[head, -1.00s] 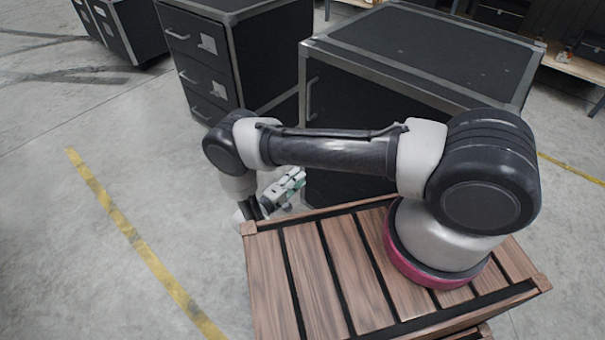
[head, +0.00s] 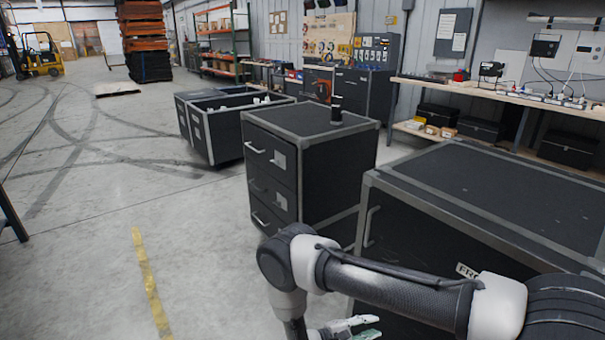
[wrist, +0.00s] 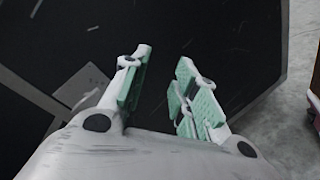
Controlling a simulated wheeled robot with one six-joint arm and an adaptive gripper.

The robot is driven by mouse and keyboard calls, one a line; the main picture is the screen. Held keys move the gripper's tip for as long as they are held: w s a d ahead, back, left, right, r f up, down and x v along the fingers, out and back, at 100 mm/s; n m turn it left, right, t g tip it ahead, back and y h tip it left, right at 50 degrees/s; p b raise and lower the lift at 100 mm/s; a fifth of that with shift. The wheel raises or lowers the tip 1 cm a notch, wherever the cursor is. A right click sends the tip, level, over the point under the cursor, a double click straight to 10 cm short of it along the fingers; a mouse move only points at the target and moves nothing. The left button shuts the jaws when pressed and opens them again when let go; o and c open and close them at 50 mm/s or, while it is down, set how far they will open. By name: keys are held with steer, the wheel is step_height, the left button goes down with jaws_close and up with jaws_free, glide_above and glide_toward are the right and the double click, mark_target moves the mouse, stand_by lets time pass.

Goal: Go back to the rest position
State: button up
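My gripper (head: 350,328) shows at the bottom of the head view, low in front of the large black case at right, partly cut off by the frame edge. In the wrist view my gripper (wrist: 160,88) has its two green-padded fingers apart, with nothing between them. Behind the fingers is a dark panel with a grey edge and a pale label. My arm is bent, with its forearm reaching left across the lower right of the head view.
A large black case (head: 490,190) stands close at right. A black drawer cabinet (head: 325,175) with a dark cylinder (head: 336,110) on top stands beyond it. Open black totes (head: 212,138) stand farther back. A workbench (head: 500,92) runs along the wall.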

steer(key=s+d+r+m+g+y, duration=0.2)
steer(key=r+g+y, duration=0.3)
steer(key=r, duration=1.2)
steer(key=s+d+r+m+g+y, duration=0.25)
steer(key=r+g+y, duration=0.2)
steer(key=r, duration=1.25)
steer(key=s+d+r+m+t+y, duration=0.2)
steer(key=s+d+r, duration=0.1)
steer(key=r, duration=0.5)
steer(key=s+d+r+m+t+y, duration=0.2)
steer(key=s+d+r+m+t, duration=0.1)
steer(key=s+r, duration=0.3)
steer(key=s+d+r+m+t+y, duration=0.2)
steer(key=s+d+r+t, duration=0.1)
steer(key=r, duration=0.7)
steer(key=shift+s+d+r, duration=0.2)
steer(key=shift+s+d, duration=0.65)
steer(key=shift+d, duration=0.1)
steer(key=shift+y, duration=0.25)
